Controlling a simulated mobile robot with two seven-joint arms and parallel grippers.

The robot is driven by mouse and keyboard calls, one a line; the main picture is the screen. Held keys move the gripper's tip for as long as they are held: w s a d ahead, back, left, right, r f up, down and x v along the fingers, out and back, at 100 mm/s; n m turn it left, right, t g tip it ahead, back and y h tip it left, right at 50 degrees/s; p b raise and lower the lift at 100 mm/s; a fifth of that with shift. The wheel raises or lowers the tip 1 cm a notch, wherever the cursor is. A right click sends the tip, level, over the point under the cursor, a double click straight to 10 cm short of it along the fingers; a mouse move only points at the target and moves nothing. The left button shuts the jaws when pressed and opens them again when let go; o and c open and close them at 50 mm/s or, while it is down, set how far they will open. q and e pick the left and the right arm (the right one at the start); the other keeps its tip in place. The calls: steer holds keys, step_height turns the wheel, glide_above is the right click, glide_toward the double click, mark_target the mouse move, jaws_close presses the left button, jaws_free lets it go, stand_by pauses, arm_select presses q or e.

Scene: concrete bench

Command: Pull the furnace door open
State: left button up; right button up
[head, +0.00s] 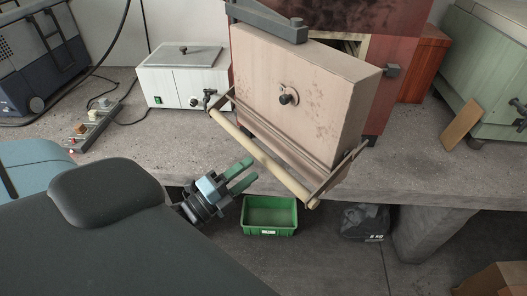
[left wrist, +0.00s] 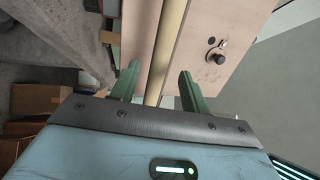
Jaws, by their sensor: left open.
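The furnace (head: 385,70) is a dark red box on the bench. Its thick, pale pinkish door (head: 330,85) stands out at an angle from the front, with a gap showing behind its upper right part. A pale wooden bar handle (head: 262,158) on metal brackets runs along the door's lower front. My left gripper (head: 240,173) is open and empty just below and in front of the bar. In the left wrist view, the bar (left wrist: 167,45) lines up between the open green fingers (left wrist: 157,78); contact cannot be told. The door (left wrist: 205,35) is behind it. My right gripper is not in view.
A white box unit (head: 183,78) stands left of the furnace, with a switch strip (head: 95,125) beside it. A green machine (head: 490,80) is at right. A green bin (head: 269,216) and a black bag (head: 365,222) are on the floor below the bench edge.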

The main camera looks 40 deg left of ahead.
arm_select(q)
steer(key=shift+w, duration=0.1)
steer(key=p+x, duration=0.1)
steer(key=x, duration=0.6)
steer(key=shift+w, duration=0.25)
steer(key=shift+d+r, duration=0.15)
jaws_close()
